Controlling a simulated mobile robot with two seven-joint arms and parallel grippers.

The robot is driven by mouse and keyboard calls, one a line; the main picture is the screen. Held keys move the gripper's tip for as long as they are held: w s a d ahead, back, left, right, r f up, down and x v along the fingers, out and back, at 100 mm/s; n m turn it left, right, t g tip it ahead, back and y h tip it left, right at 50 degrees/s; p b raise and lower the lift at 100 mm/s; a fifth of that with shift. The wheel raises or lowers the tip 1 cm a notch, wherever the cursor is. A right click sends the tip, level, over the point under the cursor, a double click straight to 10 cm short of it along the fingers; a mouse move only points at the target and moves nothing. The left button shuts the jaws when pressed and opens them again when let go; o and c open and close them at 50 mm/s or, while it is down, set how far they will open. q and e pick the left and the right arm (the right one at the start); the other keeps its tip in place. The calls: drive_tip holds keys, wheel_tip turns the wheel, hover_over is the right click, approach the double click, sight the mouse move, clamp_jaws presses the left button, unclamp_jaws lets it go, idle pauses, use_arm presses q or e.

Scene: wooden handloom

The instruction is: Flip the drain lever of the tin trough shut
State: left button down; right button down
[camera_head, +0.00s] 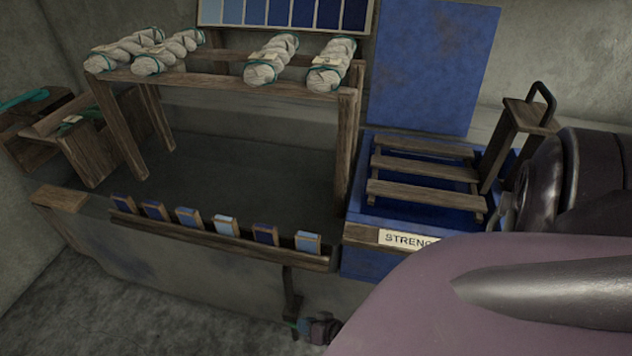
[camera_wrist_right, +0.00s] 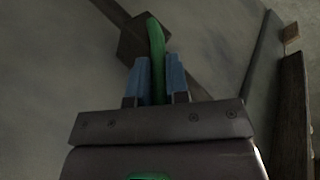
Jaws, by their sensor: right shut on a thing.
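The grey tin trough (camera_head: 130,240) stands in the middle of the head view. The green drain lever (camera_wrist_right: 156,45) shows in the right wrist view, rising from a brown block (camera_wrist_right: 143,42). My right gripper (camera_wrist_right: 157,72) is shut on the lever, with its blue fingers on either side of it. In the head view my right gripper (camera_head: 304,327) is low at the trough's front, beside a dark upright piece (camera_head: 291,290) below the rail. The lever is mostly hidden there by the gripper and my arm. My left gripper is not in view.
A wooden rail with blue sample blocks (camera_head: 225,226) runs along the trough's front. A rack (camera_head: 230,84) with several yarn skeins stands over it. A blue vat (camera_head: 375,262) with wooden slats is at right, partly behind my arm. The floor at front left is clear.

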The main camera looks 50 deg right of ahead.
use_arm(q)
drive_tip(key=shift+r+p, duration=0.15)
drive_tip(key=shift+p, duration=0.15)
use_arm(e)
drive_tip(key=shift+w+a+r+g, duration=0.1)
drive_tip(key=shift+w+r+g, duration=0.15)
drive_tip(key=shift+g, duration=0.05)
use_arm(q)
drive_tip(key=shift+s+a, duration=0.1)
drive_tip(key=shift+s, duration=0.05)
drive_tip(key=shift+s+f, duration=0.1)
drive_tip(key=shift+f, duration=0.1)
use_arm(e)
drive_tip(key=c, duration=1.1)
unclamp_jaws()
drive_tip(key=shift+f, duration=0.1)
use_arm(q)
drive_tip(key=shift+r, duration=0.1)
use_arm(e)
drive_tip(key=shift+s, duration=0.1)
